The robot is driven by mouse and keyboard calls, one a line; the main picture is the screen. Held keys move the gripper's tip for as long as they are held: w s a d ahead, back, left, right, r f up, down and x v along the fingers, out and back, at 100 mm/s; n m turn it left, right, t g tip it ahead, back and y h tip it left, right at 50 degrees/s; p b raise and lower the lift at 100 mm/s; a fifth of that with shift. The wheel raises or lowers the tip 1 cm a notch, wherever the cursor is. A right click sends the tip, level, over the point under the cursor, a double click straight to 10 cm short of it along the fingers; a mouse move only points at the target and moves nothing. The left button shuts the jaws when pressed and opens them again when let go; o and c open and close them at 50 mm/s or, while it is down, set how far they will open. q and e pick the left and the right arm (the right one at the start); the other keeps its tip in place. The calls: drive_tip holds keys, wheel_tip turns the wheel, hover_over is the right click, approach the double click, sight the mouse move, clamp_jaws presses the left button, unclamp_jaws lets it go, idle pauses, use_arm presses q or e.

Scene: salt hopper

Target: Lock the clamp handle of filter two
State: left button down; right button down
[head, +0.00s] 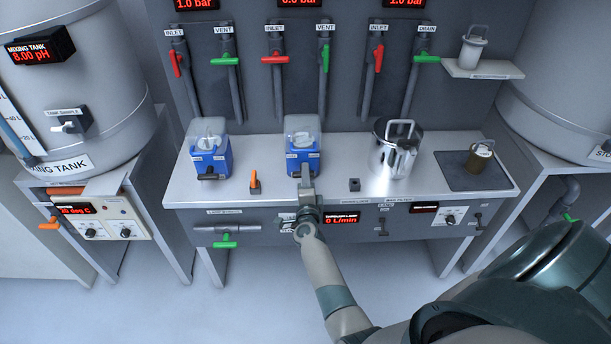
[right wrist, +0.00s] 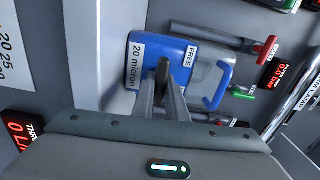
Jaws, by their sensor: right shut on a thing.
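Filter two, the middle blue housing with a clear top (head: 303,145), stands on the bench; it also shows in the right wrist view (right wrist: 176,52) with "20 micron" and "FREE" labels. My right gripper (head: 306,174) is at its front, its arm reaching up from the lower right. In the right wrist view the fingertips (right wrist: 164,70) are closed together on the dark clamp handle (right wrist: 163,63) at the housing's front. The fingers hide most of the handle, so its exact angle cannot be told. My left gripper is out of view.
Another blue filter (head: 210,155) with a black handle stands to the left. An orange handle (head: 254,182) rises from the bench between them. A steel vessel (head: 396,155) stands to the right. Red and green valve levers hang on the wall behind.

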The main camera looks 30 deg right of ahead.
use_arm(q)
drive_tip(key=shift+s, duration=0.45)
use_arm(e)
drive_tip(key=c, duration=1.8)
unclamp_jaws()
drive_tip(key=shift+o, duration=0.2)
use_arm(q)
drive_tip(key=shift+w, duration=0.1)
